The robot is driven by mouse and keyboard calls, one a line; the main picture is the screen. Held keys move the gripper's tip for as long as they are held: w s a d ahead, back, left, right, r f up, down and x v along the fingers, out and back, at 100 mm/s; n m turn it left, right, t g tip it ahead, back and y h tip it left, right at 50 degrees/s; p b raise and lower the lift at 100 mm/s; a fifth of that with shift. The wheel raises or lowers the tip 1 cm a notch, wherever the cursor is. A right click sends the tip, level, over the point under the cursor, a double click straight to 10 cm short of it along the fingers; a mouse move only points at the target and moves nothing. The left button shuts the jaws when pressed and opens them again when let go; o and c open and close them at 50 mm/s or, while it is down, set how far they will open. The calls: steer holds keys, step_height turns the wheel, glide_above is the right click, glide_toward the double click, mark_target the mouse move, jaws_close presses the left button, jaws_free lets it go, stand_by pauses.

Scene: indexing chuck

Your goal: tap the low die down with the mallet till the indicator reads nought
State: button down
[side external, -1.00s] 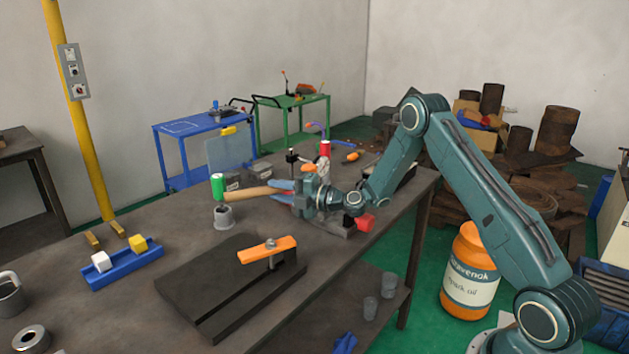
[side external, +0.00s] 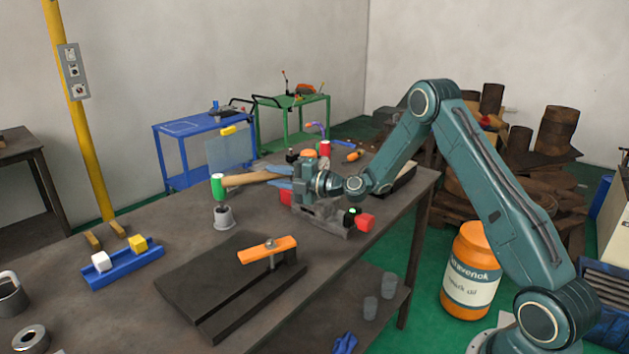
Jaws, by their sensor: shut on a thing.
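My gripper (side external: 284,183) is shut on the wooden handle (side external: 252,179) of the mallet, near the handle's right end. A dark round piece with a green spot (side external: 351,213) sits beside the right one. My gripper hides part of this block. I cannot make out the low die or the indicator's reading.
A black plate with an orange clamp bar (side external: 267,250) lies at the front of the bench. A blue tray (side external: 122,268) with white and yellow cubes is at left. A red cylinder (side external: 324,149) and an orange-handled tool (side external: 353,156) are behind. Bare bench lies between cup and tray.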

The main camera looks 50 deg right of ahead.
stand_by(0.3)
steer(key=shift+f, duration=1.35)
steer(key=c, duration=1.8)
jaws_free()
jaws_close()
